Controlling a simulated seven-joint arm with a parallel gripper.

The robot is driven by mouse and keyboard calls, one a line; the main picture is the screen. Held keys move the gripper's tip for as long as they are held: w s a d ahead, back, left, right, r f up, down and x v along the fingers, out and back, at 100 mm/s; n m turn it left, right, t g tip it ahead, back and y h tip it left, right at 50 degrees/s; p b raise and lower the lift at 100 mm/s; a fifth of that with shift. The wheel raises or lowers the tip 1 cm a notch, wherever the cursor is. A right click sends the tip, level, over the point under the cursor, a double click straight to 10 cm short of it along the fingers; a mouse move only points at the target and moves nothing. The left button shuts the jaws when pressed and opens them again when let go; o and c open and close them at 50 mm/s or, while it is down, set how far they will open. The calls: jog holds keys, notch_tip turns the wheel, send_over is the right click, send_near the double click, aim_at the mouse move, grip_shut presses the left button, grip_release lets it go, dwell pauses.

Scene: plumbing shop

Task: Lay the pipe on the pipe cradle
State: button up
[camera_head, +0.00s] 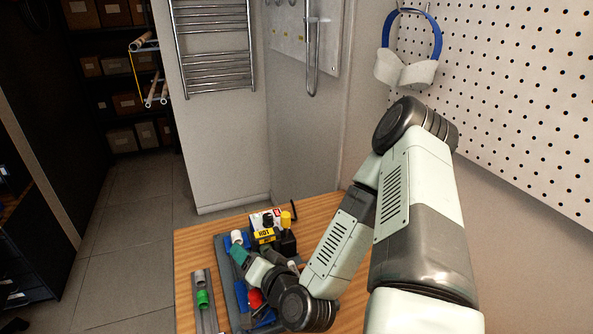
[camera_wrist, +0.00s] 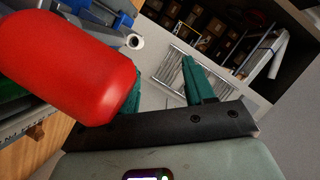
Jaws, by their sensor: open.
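My gripper (camera_head: 240,252) is over the far left part of the grey tray on the wooden bench. In the wrist view its teal fingers (camera_wrist: 163,82) stand apart with nothing seen between them. A white hollow pipe end (camera_wrist: 136,42) lies beyond the left finger, beside blue blocks (camera_wrist: 122,20). In the head view a white end (camera_head: 236,236) shows just past the fingertips, probably the same pipe. Blue supports on the tray (camera_head: 241,292), likely the pipe cradle, are partly hidden by my arm. I cannot tell whether the pipe rests in them.
A red rounded object (camera_wrist: 70,65) fills the wrist view's left side; red also shows beside my arm (camera_head: 255,299). A box marked HOT (camera_head: 264,236) and a yellow-capped item (camera_head: 286,219) stand behind. A grey rail (camera_head: 210,320) with a green piece (camera_head: 203,299) lies left.

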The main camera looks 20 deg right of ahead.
jog(key=s+d+n+h, duration=0.25)
jog(key=d+n, duration=0.25)
jog(key=d, duration=1.1)
jog(key=shift+g+h, duration=0.35)
jog(key=shift+g, duration=0.05)
notch_tip(320, 180, down, 10)
jog(key=shift+r, duration=0.2)
jog(key=d+v, duration=0.1)
jog(key=v, duration=1)
jog(key=w+r+n+g+h, duration=0.2)
jog(key=w+r+n+g, duration=0.25)
jog(key=w+r, duration=0.8)
jog(key=s+a+r+g+h, duration=0.1)
jog(key=s+a+r, duration=0.1)
jog(key=r, duration=0.4)
jog(key=s+a+r+g, duration=0.1)
jog(key=s+a+r, duration=0.1)
jog(key=r, duration=0.4)
jog(key=s+a+r+m+y, duration=0.1)
jog(key=s+a+r, duration=0.4)
jog(key=s, duration=0.3)
jog(key=s+a+r+m+g, duration=0.1)
jog(key=s+a+r, duration=0.5)
jog(key=s+r, duration=0.1)
jog(key=shift+s+y, duration=0.4)
jog(key=shift+s, duration=0.4)
